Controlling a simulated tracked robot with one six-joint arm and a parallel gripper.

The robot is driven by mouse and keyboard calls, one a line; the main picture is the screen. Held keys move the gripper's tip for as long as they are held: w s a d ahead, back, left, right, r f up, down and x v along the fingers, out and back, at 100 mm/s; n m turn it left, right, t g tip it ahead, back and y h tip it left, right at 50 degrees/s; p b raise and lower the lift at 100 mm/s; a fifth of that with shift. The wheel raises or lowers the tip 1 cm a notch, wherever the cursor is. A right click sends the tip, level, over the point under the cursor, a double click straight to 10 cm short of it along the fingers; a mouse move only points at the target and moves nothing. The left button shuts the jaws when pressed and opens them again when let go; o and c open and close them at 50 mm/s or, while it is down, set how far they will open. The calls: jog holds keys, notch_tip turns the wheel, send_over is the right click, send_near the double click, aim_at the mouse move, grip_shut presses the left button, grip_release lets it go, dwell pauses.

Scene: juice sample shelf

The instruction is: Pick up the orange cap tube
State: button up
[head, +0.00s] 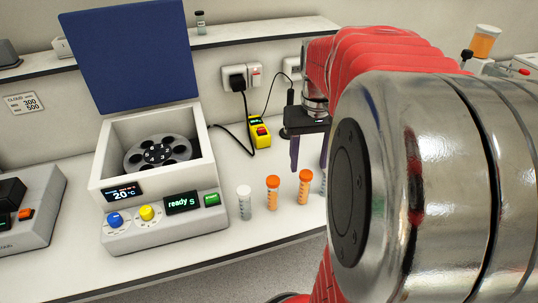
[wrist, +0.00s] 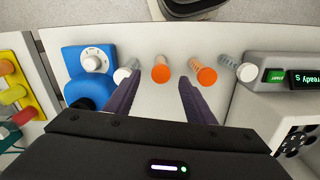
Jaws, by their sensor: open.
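Two orange cap tubes stand upright on the white bench. The right one in the head view (head: 304,188) is the left one in the wrist view (wrist: 161,73). The other (head: 272,193) is next to it, and it also shows in the wrist view (wrist: 205,75). My gripper (head: 308,167) is open and empty, fingers pointing down. In the wrist view its fingertips (wrist: 159,79) lie either side of the left orange cap. In the head view they hang above and behind that tube, apart from it. My arm hides part of the right side.
White cap tubes stand at both ends of the row, one (head: 244,203) on the left and one (wrist: 122,75) near a blue knobbed device (wrist: 90,65). An open centrifuge (head: 160,170) with a blue lid stands left. A yellow device (head: 257,130) is behind.

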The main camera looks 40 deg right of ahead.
aim_at(307, 174)
jog(key=shift+f, duration=2.65)
jog(key=shift+w+f, duration=0.2)
jog(key=shift+f, duration=2.4)
jog(key=shift+c, duration=0.2)
jog(key=c, duration=1.1)
jog(key=shift+r, duration=0.15)
notch_tip(307, 174, up, 10)
jog(key=shift+f, duration=0.1)
